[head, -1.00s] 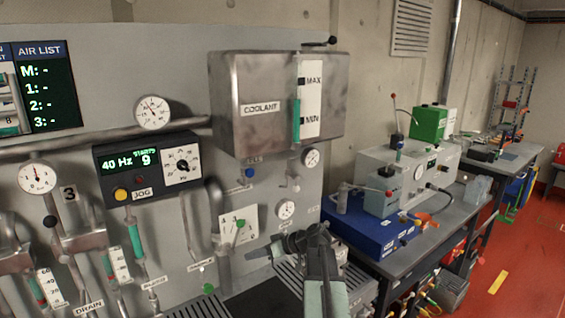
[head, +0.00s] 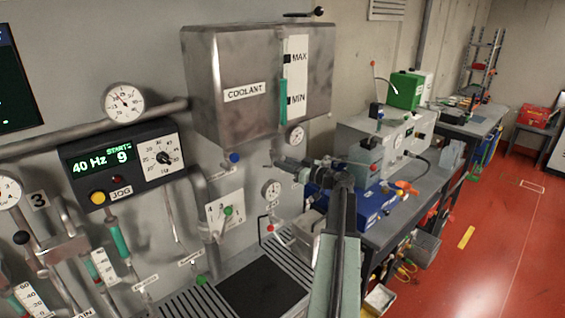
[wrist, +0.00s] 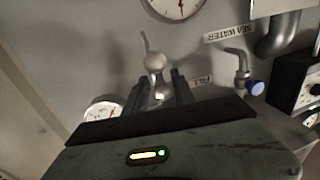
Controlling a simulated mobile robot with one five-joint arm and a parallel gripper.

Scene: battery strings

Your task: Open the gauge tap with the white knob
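The pale round knob of the gauge tap (wrist: 155,62) shows in the wrist view, with a thin stem on its far side. It sits just beyond the fingertips of my gripper (wrist: 160,77), roughly centred between them. The fingers are apart, and I see no contact with the knob. A small bright white part of the tap shows between the fingers. In the head view my gripper (head: 277,161) is at the panel, below a round gauge (head: 295,135), and hides the knob.
A tap with a blue knob (head: 234,158) is close on the left. Another gauge (head: 271,188) and a green knob (head: 228,210) are below. The coolant tank (head: 230,90) overhangs above. A bench with a blue case (head: 370,212) stands at the right.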

